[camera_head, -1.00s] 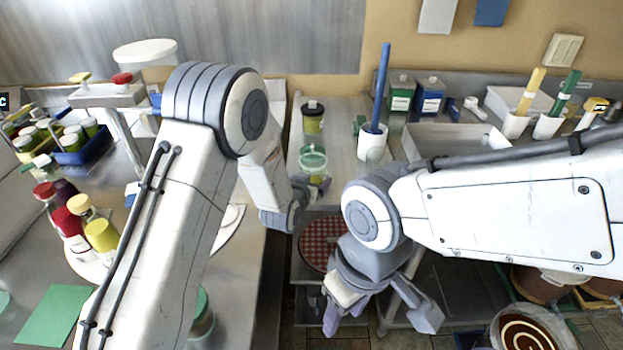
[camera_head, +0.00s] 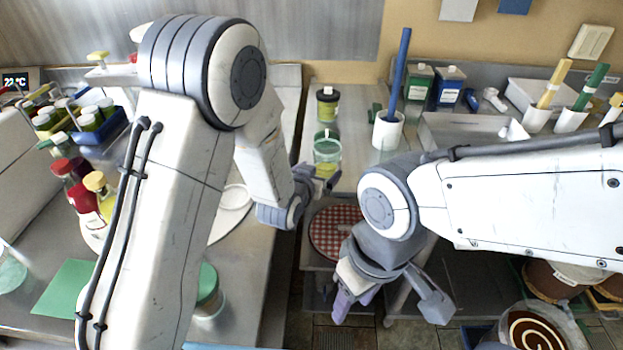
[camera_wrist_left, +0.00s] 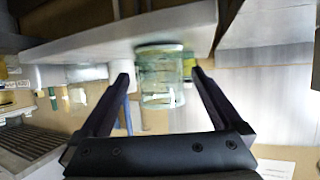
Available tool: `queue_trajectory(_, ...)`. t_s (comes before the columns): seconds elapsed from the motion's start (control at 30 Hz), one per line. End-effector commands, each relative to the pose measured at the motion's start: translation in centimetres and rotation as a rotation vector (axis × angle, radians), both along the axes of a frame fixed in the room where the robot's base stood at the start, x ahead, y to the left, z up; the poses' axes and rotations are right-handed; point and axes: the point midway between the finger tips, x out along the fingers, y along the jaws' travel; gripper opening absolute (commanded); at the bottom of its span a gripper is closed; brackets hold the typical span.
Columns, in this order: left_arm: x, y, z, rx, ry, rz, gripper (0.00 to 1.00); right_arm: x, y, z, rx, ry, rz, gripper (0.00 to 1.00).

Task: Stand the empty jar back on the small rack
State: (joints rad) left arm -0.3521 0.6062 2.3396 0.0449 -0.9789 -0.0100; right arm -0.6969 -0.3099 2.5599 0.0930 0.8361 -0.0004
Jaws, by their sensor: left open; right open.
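A clear glass jar with a green rim (camera_head: 327,150) stands upright on the narrow metal stand (camera_head: 345,100) at the centre back. I take it for the empty jar; its contents are hard to tell. My left gripper (camera_head: 328,184) is open just in front of it in the head view. In the left wrist view, which is upside down, the jar (camera_wrist_left: 160,75) shows between and beyond the open fingers (camera_wrist_left: 163,80). Contact cannot be made out. My right gripper (camera_head: 355,300) is open, empty and low, pointing down. I cannot tell for sure which piece is the small rack.
A dark-lidded jar (camera_head: 327,104) stands behind the glass jar. A white cup with a blue stick (camera_head: 387,130) is to its right, with green (camera_head: 418,82) and blue (camera_head: 450,86) containers behind. A red checked round (camera_head: 336,228) lies on a lower level.

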Motion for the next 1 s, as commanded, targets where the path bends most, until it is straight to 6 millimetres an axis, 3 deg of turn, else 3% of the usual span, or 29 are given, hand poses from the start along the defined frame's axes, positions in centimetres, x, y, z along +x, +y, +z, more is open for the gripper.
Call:
queue_trajectory(0.2,-3.7,1.2,1.6,0.000,-0.001,0.000,1.00,0.0,0.0,-0.6,0.000,0.000,0.000,0.50)
queue_trajectory(0.5,-5.5,1.7,2.4,0.000,0.002,-0.001,1.00,0.0,0.0,-0.7,0.000,0.000,0.000,0.50)
queue_trajectory(0.67,-6.8,0.6,2.3,0.023,0.085,-0.030,1.00,0.0,0.0,-0.7,0.000,0.000,0.000,0.50)
queue_trajectory(0.77,-9.3,-0.5,2.2,0.062,0.209,-0.072,1.00,0.0,0.0,-0.7,0.000,0.000,0.000,0.50)
queue_trajectory(0.87,-13.0,-1.4,2.1,0.116,0.364,-0.121,1.00,0.0,0.0,-0.7,0.000,0.000,0.000,0.50)
queue_trajectory(1.0,-19.5,-1.5,2.4,0.205,0.585,-0.197,1.00,0.0,0.0,-0.7,0.000,0.000,0.000,0.50)
